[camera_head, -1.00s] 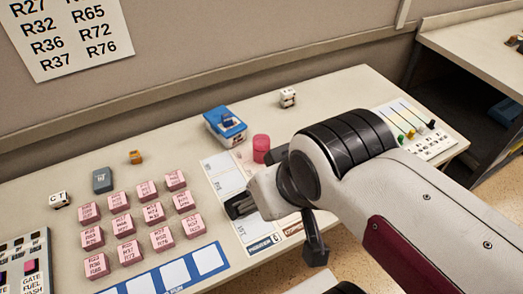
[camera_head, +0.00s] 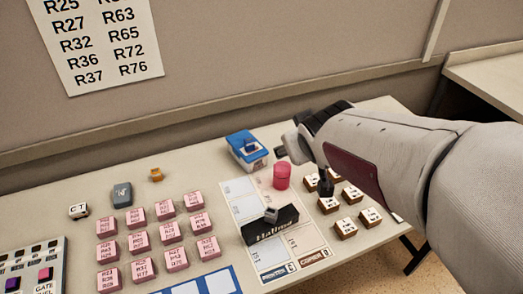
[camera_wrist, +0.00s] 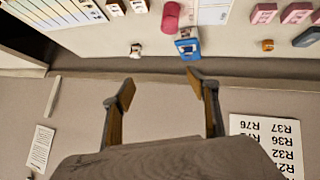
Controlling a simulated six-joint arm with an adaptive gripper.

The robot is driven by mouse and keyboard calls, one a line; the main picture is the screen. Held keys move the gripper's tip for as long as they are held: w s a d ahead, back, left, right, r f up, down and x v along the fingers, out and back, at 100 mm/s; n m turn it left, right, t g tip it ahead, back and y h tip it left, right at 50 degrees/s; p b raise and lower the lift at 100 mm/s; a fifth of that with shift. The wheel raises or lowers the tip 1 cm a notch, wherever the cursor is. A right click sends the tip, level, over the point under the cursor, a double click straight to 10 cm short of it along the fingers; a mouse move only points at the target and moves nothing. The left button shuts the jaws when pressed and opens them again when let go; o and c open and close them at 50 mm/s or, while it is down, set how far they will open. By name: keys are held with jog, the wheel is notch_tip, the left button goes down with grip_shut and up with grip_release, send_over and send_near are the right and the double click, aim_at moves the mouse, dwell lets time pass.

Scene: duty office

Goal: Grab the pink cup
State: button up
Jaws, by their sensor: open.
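The pink cup (camera_head: 281,176) stands upright on the desk, at the right edge of a white printed sheet. It also shows in the wrist view (camera_wrist: 171,16) at the top. My gripper (camera_head: 281,152) is behind and above the cup in the head view, seen small and end-on. In the wrist view its two fingers (camera_wrist: 161,86) are spread apart with nothing between them, and they point towards the desk's back edge. The cup lies beyond the fingertips, apart from them.
A blue box (camera_head: 247,152) stands left of the cup, close to my gripper. Several brown-and-white blocks (camera_head: 345,228) lie right of it. Several pink blocks (camera_head: 139,240) lie left. A small white cube (camera_wrist: 136,50) sits near the back edge.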

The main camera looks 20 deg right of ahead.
jog(key=w+d+f+n+t, duration=0.1)
jog(key=w+d+f+t, duration=0.2)
jog(key=w, duration=0.4)
jog(key=n+t+y, duration=0.2)
jog(key=n+y, duration=0.1)
jog(key=y, duration=0.6)
send_over(289, 175)
notch_tip(289, 175, down, 15)
jog(key=shift+r, duration=0.2)
jog(key=shift+f, duration=1.55)
jog(key=shift+f, duration=0.1)
jog(key=shift+f, duration=1.85)
jog(key=shift+x, duration=1.45)
